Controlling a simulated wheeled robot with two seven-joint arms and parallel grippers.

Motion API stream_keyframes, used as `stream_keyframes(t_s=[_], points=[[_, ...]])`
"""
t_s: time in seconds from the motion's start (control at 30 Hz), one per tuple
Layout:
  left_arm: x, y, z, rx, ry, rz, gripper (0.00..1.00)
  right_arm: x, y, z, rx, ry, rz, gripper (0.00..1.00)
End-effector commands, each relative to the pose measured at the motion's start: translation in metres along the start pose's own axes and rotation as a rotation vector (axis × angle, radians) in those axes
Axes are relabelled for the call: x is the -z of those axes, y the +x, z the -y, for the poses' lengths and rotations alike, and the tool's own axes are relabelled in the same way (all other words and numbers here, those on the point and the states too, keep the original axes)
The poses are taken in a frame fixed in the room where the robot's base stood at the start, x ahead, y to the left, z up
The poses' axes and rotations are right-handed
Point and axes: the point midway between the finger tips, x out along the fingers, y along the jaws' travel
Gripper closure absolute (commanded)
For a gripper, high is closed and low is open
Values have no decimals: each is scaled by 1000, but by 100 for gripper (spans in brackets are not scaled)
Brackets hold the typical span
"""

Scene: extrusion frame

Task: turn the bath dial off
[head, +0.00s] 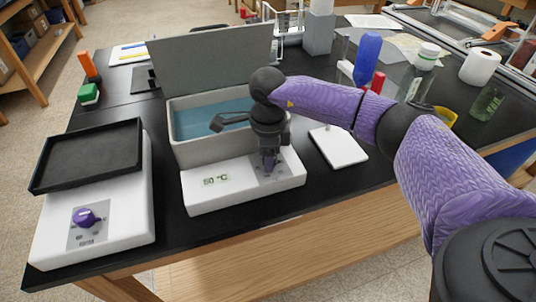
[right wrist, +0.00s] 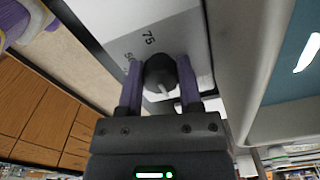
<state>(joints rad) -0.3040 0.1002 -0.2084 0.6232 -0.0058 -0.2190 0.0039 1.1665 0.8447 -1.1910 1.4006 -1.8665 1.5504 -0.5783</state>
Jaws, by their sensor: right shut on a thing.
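The water bath (head: 190,202) is a white box with blue water (head: 212,118) in its basin and a raised grey lid (head: 212,57). Its front display (head: 216,180) seems to read 50 °C. The bath dial (right wrist: 160,72) is a dark round knob with a pale pointer line in the right wrist view; a "75" and a partly covered mark show beside it. My right gripper (head: 268,165) points down at the right of the front panel. In the right wrist view its purple fingers (right wrist: 160,82) are shut on the dial, one on each side. In the head view the gripper hides most of the dial. My left gripper is not in view.
A white hotplate with a black tray (head: 90,155) and purple knob (head: 87,217) stands left of the bath. A white pad (head: 338,147) lies to its right. A blue bottle (head: 367,58), glassware and a paper roll (head: 480,66) stand behind my right arm.

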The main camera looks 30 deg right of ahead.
Motion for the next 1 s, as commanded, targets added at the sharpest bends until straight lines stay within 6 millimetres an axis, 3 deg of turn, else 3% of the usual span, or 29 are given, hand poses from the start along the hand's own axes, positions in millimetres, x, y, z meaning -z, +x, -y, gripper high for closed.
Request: stream_keyframes(t_s=[0.43, 0.47, 0.6, 0.63, 0.87, 1.0], points=[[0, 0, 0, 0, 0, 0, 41, 0, -1, 1, 3, -9, 2, 100], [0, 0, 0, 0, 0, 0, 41, 0, -1, 1, 4, -9, 2, 52], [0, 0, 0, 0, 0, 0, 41, 0, -1, 0, 3, -9, 1, 23], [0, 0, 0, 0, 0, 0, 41, 0, -1, 0, 2, -9, 1, 19], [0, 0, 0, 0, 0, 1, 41, 0, -1, 0, 1, -8, 1, 19], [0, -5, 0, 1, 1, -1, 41, 0, -18, 1, 4, -9, 2, 19]])
